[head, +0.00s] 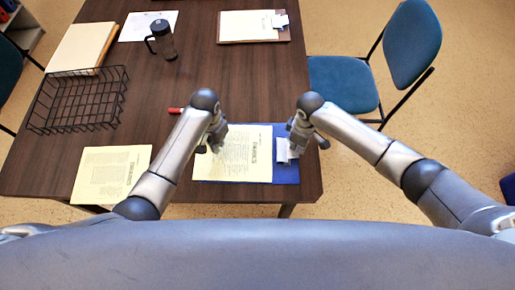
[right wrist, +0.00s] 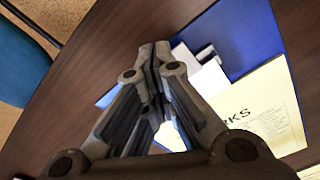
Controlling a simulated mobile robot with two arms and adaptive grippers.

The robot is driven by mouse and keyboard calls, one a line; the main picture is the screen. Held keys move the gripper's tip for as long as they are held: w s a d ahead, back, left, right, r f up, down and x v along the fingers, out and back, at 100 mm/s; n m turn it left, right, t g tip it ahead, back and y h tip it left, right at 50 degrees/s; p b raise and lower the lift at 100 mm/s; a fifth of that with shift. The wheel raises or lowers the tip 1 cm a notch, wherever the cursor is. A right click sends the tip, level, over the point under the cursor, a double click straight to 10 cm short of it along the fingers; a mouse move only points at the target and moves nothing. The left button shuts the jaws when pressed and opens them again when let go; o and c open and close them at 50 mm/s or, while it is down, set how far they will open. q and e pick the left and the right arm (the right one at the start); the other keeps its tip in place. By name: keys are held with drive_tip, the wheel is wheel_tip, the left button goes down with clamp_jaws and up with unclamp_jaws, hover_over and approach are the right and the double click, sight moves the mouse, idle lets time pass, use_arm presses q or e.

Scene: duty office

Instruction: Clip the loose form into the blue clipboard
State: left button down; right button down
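The blue clipboard (head: 285,174) lies at the table's near edge, its pale clip (head: 283,151) toward the right. A cream printed form (head: 240,152) lies over most of it, its right edge close to the clip. I cannot tell whether the clip holds it. My right gripper (head: 295,148) is over the clip end; in the right wrist view its fingertips (right wrist: 154,48) are together beside the clip (right wrist: 203,72), with no object visible between them. My left gripper (head: 211,146) is low over the form's left part; its fingers are too small to read.
Another printed sheet (head: 111,173) lies at the table's near left. A black wire tray (head: 78,101), a folder stack (head: 80,46), a dark jug (head: 163,42) and a brown clipboard (head: 254,27) stand further back. A red object (head: 175,111) lies by my left arm. Blue chairs (head: 343,84) flank the table.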

sight(231, 151)
use_arm(q)
drive_tip(key=shift+f, duration=1.45)
idle(1.1)
drive_tip(key=shift+d, duration=0.15)
drive_tip(key=shift+d, duration=0.4)
drive_tip(key=shift+d, duration=0.3)
idle(0.4)
drive_tip(key=shift+d+f, duration=0.1)
drive_tip(key=shift+d, duration=0.45)
drive_tip(key=shift+d, duration=0.5)
idle(0.4)
